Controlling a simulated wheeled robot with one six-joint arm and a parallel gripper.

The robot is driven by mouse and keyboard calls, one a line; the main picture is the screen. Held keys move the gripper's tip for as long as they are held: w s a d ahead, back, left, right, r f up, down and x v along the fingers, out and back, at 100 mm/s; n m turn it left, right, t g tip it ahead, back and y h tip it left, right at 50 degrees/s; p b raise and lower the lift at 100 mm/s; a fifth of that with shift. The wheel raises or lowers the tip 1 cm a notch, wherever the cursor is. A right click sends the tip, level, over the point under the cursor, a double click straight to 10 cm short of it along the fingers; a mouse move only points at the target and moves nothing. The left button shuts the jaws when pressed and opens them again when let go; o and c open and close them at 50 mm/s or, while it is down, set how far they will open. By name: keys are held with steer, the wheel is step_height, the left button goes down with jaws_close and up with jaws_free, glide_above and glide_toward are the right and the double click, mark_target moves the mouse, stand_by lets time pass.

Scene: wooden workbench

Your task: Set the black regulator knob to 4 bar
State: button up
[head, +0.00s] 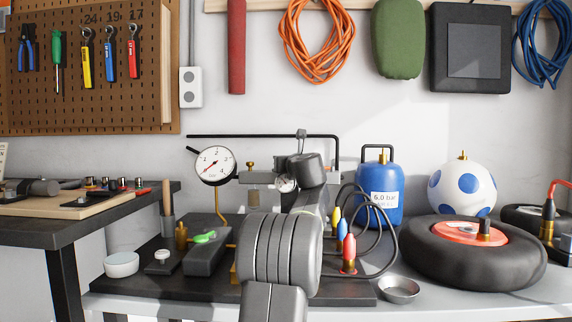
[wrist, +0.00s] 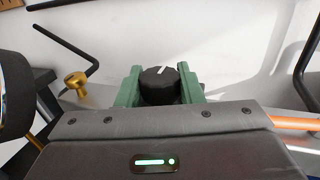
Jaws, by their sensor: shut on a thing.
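The black regulator knob (wrist: 158,88) shows in the wrist view, with a white pointer line on its top face pointing up and slightly right. The green jaws of my gripper (wrist: 160,92) are on its left and right sides, shut on it. In the head view my arm hides the knob and jaws. A large round gauge (head: 215,166) with a white dial and red needle stands left of my arm; its exact reading is too small to tell. A smaller gauge (head: 286,184) sits right of it, partly covered by my arm.
A brass knob (wrist: 76,84) and a black bent rod (wrist: 65,38) are left of my gripper in the wrist view. A blue tank (head: 385,200), colored hose connectors (head: 348,247) and a black tyre (head: 440,262) stand to the right. A metal bowl (head: 398,289) lies in front.

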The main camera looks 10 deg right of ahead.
steer(key=shift+f+y, duration=0.1)
steer(key=shift+y, duration=0.2)
steer(key=o, duration=1)
steer(key=shift+c, duration=0.2)
steer(key=shift+s, duration=0.15)
steer(key=s+d, duration=0.1)
steer(key=s, duration=1.2)
steer(key=shift+s+d, duration=0.15)
steer(key=shift+s, duration=0.1)
steer(key=w, duration=0.4)
steer(key=w+a, duration=0.1)
steer(key=w, duration=0.8)
steer(key=shift+w+a, duration=0.15)
steer(key=shift+w, duration=0.25)
